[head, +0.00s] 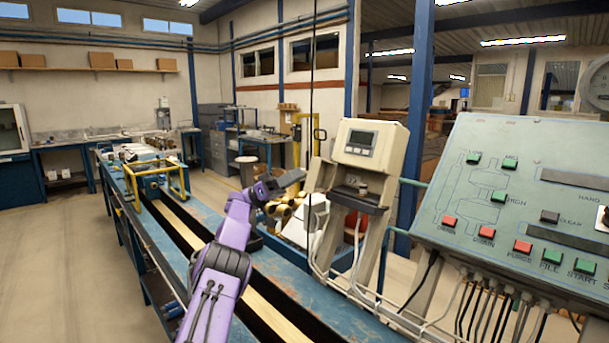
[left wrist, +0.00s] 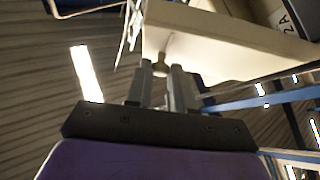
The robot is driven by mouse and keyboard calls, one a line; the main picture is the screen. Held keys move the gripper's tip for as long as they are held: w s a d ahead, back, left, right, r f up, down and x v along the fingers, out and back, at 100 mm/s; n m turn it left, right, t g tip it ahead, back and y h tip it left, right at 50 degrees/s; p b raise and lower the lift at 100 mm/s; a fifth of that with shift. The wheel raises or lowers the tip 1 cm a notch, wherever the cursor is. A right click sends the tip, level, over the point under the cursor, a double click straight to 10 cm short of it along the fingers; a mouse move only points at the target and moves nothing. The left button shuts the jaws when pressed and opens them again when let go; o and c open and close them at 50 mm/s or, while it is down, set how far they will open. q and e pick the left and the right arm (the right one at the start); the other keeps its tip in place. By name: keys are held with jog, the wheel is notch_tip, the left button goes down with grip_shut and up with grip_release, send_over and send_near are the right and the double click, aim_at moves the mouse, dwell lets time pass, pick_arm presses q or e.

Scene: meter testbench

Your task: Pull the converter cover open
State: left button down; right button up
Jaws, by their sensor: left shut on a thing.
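The converter (head: 369,145) is a cream box with a small grey display, on a grey stand right of centre in the head view. I cannot tell how far the cover is open. My right gripper is in neither view.
A green-grey control panel (head: 520,205) with red and green buttons stands close on the right, cables hanging below. A long blue bench (head: 205,215) runs along the left, with a yellow frame (head: 155,180) on it. Open floor (head: 60,250) lies at the far left.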

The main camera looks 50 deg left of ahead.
pick_arm(q)
jog(key=shift+a, duration=0.1)
dwell(0.4)
jog(key=c, duration=1)
grip_release()
